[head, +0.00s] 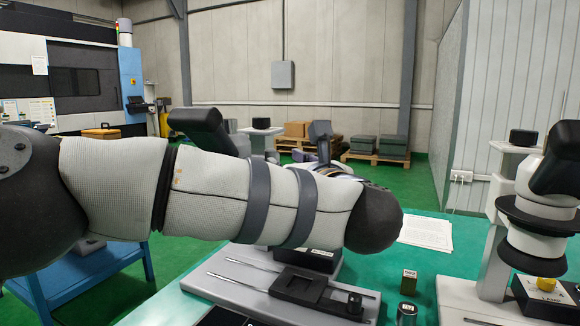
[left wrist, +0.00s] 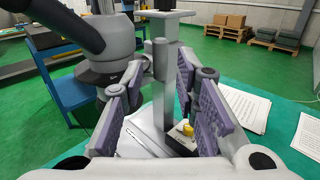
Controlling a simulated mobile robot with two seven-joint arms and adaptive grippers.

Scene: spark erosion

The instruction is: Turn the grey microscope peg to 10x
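In the left wrist view a microscope with a white-grey head (left wrist: 108,72) and black eyepiece tube stands before a grey column (left wrist: 186,85). A short upright grey peg (left wrist: 160,58) shows beside the head. My left gripper (left wrist: 160,72) is open, its purple-padded fingers on either side of the peg with visible gaps. Whether either finger touches it, I cannot tell. Any scale marking on the peg is unreadable. In the head view my left arm covers most of this microscope; its grey base (head: 220,285) and black stage (head: 300,285) show below. My right gripper is not in view.
A second microscope (head: 535,205) stands at the right. A lamp box with a yellow knob (left wrist: 187,129) is by the column. Small blocks (head: 409,282) stand between the microscopes on the green table (head: 440,240). Papers (head: 427,233) lie behind; a blue table (head: 80,275) is left.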

